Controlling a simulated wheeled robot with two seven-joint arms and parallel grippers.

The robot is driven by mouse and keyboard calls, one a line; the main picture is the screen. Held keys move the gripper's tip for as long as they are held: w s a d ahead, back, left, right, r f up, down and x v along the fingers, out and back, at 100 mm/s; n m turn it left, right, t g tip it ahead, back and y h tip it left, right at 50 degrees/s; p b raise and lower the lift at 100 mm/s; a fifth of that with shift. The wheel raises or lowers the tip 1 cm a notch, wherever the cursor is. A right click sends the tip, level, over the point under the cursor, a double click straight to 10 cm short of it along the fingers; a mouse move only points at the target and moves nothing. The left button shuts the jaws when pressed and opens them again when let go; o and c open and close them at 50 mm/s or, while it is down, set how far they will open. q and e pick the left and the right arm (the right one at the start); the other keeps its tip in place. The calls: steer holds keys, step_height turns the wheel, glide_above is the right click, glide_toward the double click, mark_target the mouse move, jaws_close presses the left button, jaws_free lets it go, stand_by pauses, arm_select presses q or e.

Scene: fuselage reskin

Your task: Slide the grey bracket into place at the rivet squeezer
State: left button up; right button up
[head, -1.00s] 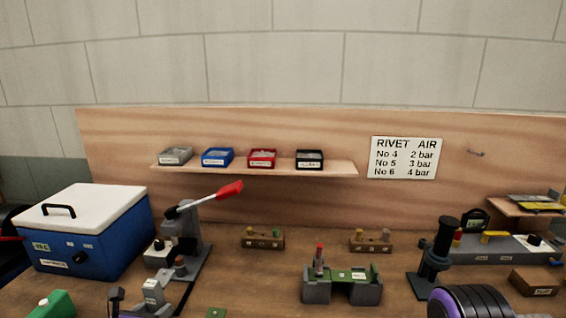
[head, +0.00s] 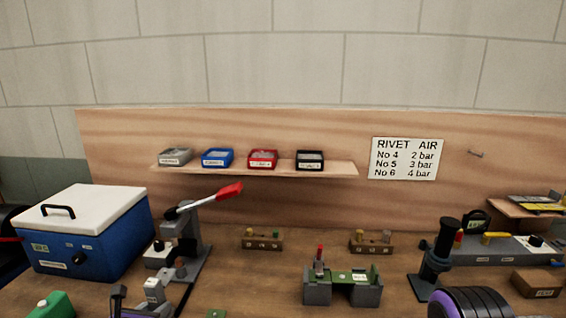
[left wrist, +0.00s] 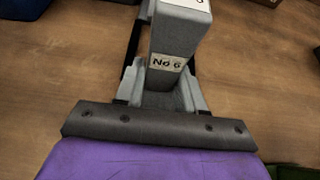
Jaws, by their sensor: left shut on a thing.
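The grey bracket (head: 154,296), with pale labels, is at the bottom left of the head view. In the left wrist view the grey bracket (left wrist: 180,45) stands between my fingers with a "No 6" label towards the camera. My left gripper (head: 138,304) is shut on it; its fingers also show in the wrist view (left wrist: 167,95). The rivet squeezer (head: 180,232), a grey press with a red-tipped lever, stands just behind the bracket. I cannot tell whether the bracket touches the squeezer or the bench.
A blue box with a white lid (head: 88,235) stands left of the squeezer. A green object (head: 50,305) is at the front left. A grey and green fixture (head: 342,285) stands right of centre. The bench between squeezer and fixture is mostly clear.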

mark_target(155, 279)
arm_select(q)
steer(key=shift+w+d+b, duration=0.2)
steer(key=shift+w+b, duration=0.35)
steer(key=shift+w, duration=1.15)
steer(key=shift+w+d+b, duration=0.2)
steer(key=shift+w+b, duration=0.3)
steer(key=shift+w, duration=1.15)
steer(key=o, duration=1)
steer(key=shift+c, duration=0.2)
steer(key=shift+r, duration=0.1)
steer(key=s+r+p, duration=0.1)
steer(key=r, duration=0.1)
steer(key=r+p, duration=0.2)
steer(key=s+r+p, duration=0.1)
steer(key=r+p, duration=0.1)
steer(key=shift+s+a+r, duration=0.15)
steer(key=shift+s+r, duration=0.05)
steer(key=shift+s, duration=0.1)
steer(key=shift+s+r+p, duration=0.15)
steer(key=shift+r+p, duration=0.15)
steer(key=shift+p, duration=0.15)
steer(key=shift+s, duration=0.15)
